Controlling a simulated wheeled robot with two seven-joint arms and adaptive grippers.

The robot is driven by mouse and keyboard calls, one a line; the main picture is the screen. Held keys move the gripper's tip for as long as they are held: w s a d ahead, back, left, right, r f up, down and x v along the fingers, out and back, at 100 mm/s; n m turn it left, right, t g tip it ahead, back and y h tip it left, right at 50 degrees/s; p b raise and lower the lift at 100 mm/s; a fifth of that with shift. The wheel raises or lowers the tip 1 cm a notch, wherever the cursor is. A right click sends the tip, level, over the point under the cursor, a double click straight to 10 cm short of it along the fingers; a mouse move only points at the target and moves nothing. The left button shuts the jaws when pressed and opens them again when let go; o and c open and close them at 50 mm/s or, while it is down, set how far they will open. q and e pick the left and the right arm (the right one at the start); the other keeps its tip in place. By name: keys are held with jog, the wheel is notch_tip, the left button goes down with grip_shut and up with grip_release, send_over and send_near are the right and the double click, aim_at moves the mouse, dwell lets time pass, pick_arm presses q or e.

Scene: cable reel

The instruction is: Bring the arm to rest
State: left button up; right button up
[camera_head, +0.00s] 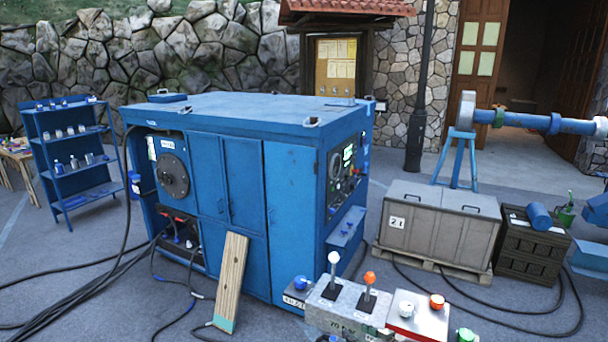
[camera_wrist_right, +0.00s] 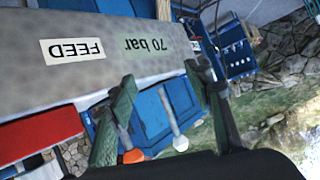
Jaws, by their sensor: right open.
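My right gripper (camera_wrist_right: 160,75) shows in the right wrist view, its two dark green fingers spread wide apart. Nothing is gripped between them. That view is upside down: a grey console (camera_wrist_right: 110,35) with "FEED" and "70 bar" labels is beyond the fingertips. A white lever knob (camera_wrist_right: 180,143) and an orange lever knob (camera_wrist_right: 133,157) show lower down, between the fingers in the picture. I cannot make out either gripper in the head view, where the white lever (camera_head: 334,258) and orange lever (camera_head: 370,279) stand upright on the console (camera_head: 345,312).
A big blue cabinet (camera_head: 240,110) fills the middle of the head view, with a plank (camera_head: 230,280) leaning on it. A white button box (camera_head: 418,315) is right of the levers. A grey crate (camera_head: 437,225) stands behind. Black cables (camera_head: 80,270) lie on the ground.

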jog(key=s+d+f+m+g+h, duration=0.1)
jog(key=s+d+f+h, duration=0.15)
jog(key=s+f, duration=0.6)
jog(key=s+d+f+g+h, duration=0.15)
jog(key=s+d+f, duration=0.35)
jog(key=s, duration=0.6)
jog(key=s+d+f+m+g+h, duration=0.1)
jog(key=s+d+f+g, duration=0.15)
jog(key=s, duration=0.65)
jog(key=s+d+f+m+g+h, duration=0.15)
jog(key=s+d, duration=0.25)
jog(key=s, duration=0.5)
jog(key=s+d+f+g+h, duration=0.1)
jog(key=s+d+f, duration=0.15)
jog(key=s, duration=0.65)
notch_tip(320, 180, down, 38)
jog(key=s+f+g+b, duration=0.1)
jog(key=b, duration=0.8)
jog(key=s+f+b, duration=0.4)
jog(key=s+f, duration=0.6)
jog(key=f, duration=0.2)
jog(key=s+f+g+y+b, duration=0.1)
jog(key=s+f+b, duration=0.3)
jog(key=s+f, duration=0.6)
notch_tip(320, 180, down, 3)
jog(key=shift+a+f+n, duration=0.15)
jog(key=shift+a+n, duration=0.15)
jog(key=shift+n, duration=0.15)
